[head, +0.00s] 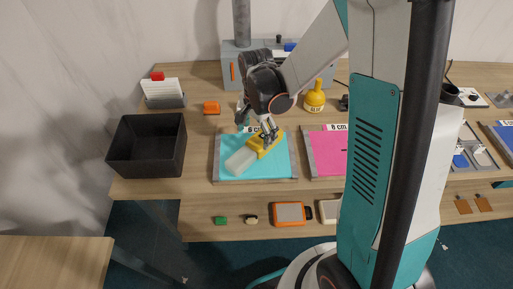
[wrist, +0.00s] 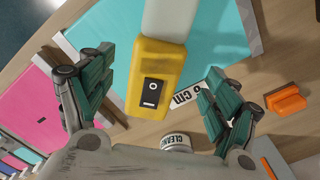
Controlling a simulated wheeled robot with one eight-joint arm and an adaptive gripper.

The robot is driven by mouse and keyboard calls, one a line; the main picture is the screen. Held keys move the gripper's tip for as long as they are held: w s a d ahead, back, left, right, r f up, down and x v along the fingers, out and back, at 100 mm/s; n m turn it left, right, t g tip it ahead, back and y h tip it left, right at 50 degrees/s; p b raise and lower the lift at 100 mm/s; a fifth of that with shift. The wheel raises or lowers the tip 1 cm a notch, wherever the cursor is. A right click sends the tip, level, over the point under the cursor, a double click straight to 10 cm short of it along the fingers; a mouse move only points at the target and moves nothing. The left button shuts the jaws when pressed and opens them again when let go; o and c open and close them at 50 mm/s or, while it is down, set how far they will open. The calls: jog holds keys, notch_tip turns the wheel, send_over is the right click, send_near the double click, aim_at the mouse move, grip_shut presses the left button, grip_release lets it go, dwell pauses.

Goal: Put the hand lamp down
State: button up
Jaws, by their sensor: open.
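The hand lamp has a yellow body (head: 264,144) and a pale translucent head (head: 240,160). It lies slantwise over the teal panel (head: 282,168) on the table, its pale end toward the front left. In the wrist view the yellow body (wrist: 157,75) shows a dark switch plate and sits between my fingers. My gripper (head: 256,129) is open above the lamp's rear end. In the wrist view my gripper (wrist: 155,92) has both green-padded fingers spread, with visible gaps to the lamp. Whether the lamp's underside fully touches the panel is hidden.
A black bin (head: 147,146) stands left of the panel, and a pink panel (head: 326,153) lies right. An orange block (head: 212,107) and a yellow bottle (head: 314,97) are behind. An orange case (head: 290,213) lies in front. A grey box (head: 235,70) stands at the back.

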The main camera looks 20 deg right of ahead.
aim_at(256, 142)
jog(key=shift+s+f+b, duration=0.1)
jog(key=shift+f+b, duration=0.9)
jog(key=shift+f, duration=2.25)
jog(key=shift+r, duration=0.1)
jog(key=c, duration=1.6)
